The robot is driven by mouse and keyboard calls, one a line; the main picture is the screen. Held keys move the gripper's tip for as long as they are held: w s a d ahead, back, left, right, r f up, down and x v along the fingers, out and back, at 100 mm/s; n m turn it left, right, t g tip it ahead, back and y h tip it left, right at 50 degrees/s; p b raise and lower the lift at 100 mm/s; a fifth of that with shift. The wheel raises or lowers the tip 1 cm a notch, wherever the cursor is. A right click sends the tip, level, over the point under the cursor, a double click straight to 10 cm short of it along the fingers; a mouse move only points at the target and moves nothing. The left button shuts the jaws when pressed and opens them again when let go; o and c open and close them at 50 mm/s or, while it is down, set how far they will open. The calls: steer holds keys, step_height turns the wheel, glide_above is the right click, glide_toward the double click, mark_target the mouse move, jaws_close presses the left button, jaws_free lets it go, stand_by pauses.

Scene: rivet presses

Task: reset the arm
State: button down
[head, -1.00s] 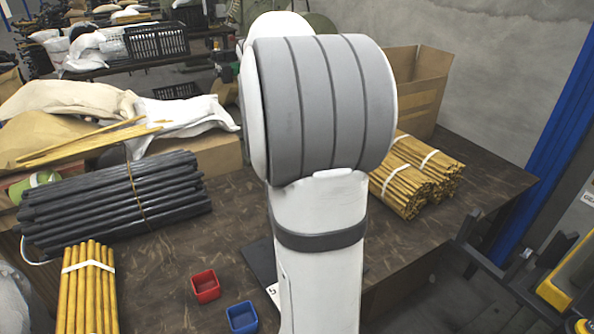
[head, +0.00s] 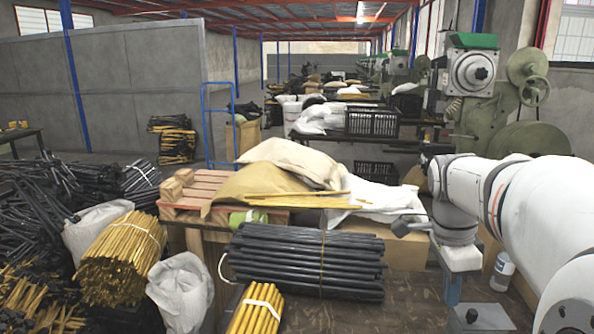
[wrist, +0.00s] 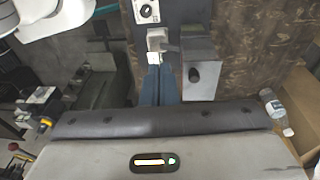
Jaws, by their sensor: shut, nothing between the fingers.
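My arm reaches in from the right edge of the head view. My gripper (head: 453,294) hangs below its white wrist, pointing down over the right part of the dark table, with its tips close above a small grey device (head: 478,318). In the wrist view my gripper (wrist: 157,70) shows as narrow blue-grey fingers held together, with nothing seen between them. A small pale block with a grey part (wrist: 162,42) lies just past the tips; I cannot tell whether they touch it.
A black rod bundle (head: 305,262) and a yellow rod bundle (head: 255,310) lie left of the gripper. A clear bottle (head: 502,271) stands close to the arm; it also shows in the wrist view (wrist: 277,113). A green press (head: 475,85) stands behind.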

steer(key=s+a+f+n+t+p, duration=0.1)
steer(key=s+a+n, duration=0.3)
steer(key=n, duration=0.5)
steer(key=s+a+f+n+t+y+p, duration=0.1)
steer(key=s+a+f+n+t+p, duration=0.1)
steer(key=a+n, duration=0.6)
steer(key=s+f+n+p, duration=0.1)
steer(key=s+n, duration=0.1)
steer(key=shift+s+a+f+n+t, duration=0.25)
steer(key=shift+s+a+n+t, duration=0.05)
steer(key=shift+a, duration=0.1)
